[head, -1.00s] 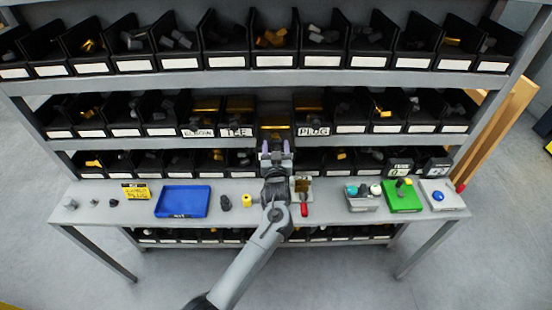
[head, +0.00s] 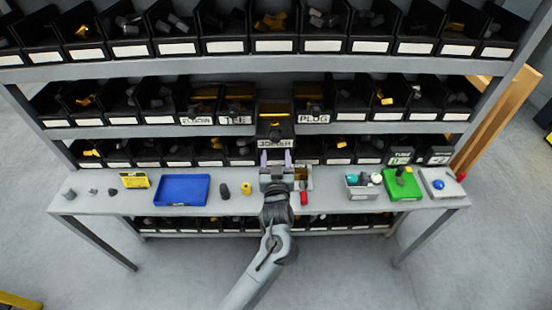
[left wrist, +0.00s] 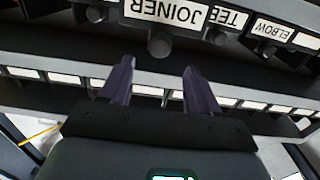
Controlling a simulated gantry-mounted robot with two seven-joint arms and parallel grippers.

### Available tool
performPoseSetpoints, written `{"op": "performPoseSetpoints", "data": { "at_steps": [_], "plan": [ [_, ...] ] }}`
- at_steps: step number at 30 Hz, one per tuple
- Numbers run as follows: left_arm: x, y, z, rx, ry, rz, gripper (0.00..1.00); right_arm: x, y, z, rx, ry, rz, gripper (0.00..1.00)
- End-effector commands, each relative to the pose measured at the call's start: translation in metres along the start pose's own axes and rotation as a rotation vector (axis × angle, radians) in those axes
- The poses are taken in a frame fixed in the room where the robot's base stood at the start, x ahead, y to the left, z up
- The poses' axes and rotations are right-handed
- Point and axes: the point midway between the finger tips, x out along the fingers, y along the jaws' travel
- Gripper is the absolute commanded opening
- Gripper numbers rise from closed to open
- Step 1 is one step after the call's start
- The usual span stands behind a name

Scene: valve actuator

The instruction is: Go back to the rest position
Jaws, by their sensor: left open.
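My left gripper (head: 276,158) is open and empty. In the head view it is in front of the shelf, just below the black bin labelled JOINER (head: 275,143), apart from it as far as I can tell. In the left wrist view the two purple fingers (left wrist: 160,85) point toward the shelf with nothing between them. The JOINER bin, with a round knob, also shows at the top of the left wrist view (left wrist: 165,12). It juts out further than its neighbours. My right gripper is not in view.
Rows of black bins rise behind. The floor in front is clear.

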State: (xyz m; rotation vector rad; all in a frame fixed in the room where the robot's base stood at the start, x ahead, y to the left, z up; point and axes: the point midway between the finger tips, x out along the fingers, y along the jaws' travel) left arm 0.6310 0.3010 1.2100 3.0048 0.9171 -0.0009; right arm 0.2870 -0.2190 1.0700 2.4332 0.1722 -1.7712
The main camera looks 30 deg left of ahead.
Motion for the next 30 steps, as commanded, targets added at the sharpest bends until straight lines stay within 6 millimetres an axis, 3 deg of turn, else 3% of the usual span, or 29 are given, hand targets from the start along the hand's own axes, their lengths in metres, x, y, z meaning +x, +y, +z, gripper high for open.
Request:
{"op": "performPoseSetpoints", "data": {
  "at_steps": [10,14,17,22,26,30],
  "plan": [
    [-0.002,-0.002,0.007,0.007,-0.010,0.000,0.62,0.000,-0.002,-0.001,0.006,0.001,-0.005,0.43],
    [-0.012,-0.013,0.038,0.046,-0.048,-0.002,0.62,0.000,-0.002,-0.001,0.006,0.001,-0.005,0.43],
    [-0.029,-0.036,0.077,0.107,-0.093,-0.005,0.62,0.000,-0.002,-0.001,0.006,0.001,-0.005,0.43],
    [-0.081,-0.086,0.126,0.216,-0.184,0.089,0.62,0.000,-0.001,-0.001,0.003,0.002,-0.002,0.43],
    [-0.144,-0.097,0.152,0.266,-0.399,0.302,0.62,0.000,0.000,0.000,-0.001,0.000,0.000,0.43],
    [-0.217,-0.096,0.158,0.325,-0.656,0.507,0.62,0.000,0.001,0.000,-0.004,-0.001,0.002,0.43]
  ]
}}
